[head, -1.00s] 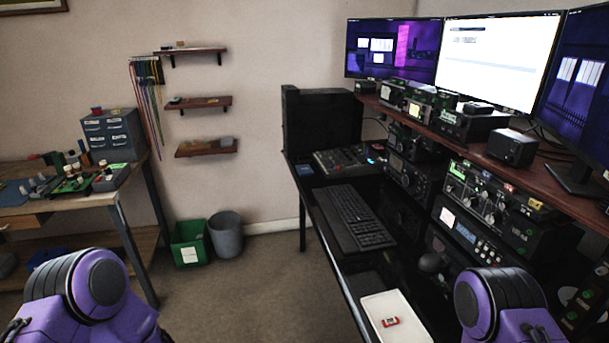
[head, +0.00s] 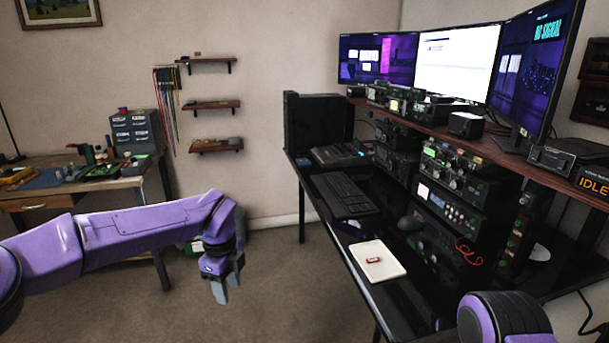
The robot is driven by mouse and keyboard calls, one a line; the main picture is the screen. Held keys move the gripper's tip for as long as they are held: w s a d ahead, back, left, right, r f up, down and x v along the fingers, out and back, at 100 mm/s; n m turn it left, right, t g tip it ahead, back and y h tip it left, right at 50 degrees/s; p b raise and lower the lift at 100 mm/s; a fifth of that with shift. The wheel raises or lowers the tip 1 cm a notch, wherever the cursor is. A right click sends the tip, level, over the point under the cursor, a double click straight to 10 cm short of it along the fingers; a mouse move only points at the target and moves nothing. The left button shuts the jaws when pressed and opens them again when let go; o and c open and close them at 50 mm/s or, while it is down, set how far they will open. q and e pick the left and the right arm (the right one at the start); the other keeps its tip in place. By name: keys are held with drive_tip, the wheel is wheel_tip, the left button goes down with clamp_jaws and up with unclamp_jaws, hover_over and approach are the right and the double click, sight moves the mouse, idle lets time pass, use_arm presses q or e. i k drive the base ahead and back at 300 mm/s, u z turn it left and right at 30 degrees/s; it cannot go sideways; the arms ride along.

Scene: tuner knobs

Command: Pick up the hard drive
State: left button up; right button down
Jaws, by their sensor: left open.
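No object in view is clearly the hard drive. A flat, dark bluish item (head: 354,229) lies on the black desk just behind the white tray (head: 395,268), too small to tell for sure. A small red-and-white item (head: 373,261) lies on the tray. My left gripper (head: 227,283) is open and empty. It points down over the floor, left of the desk and apart from everything on it. My right gripper is out of view; only a purple joint of that arm shows at the bottom right.
The black desk (head: 315,216) holds a keyboard (head: 343,193), a mouse (head: 410,223) and a mixer panel (head: 341,153). Radio gear (head: 455,172) and monitors (head: 457,62) stand along its right side. A workbench (head: 95,187) is at the left. Carpet between them is open.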

sight(302, 162)
drive_tip(key=k, duration=0.8)
drive_tip(key=u, duration=0.7)
drive_tip(key=i, duration=4.9)
drive_tip(key=z, duration=2.6)
drive_tip(key=i, duration=0.5)
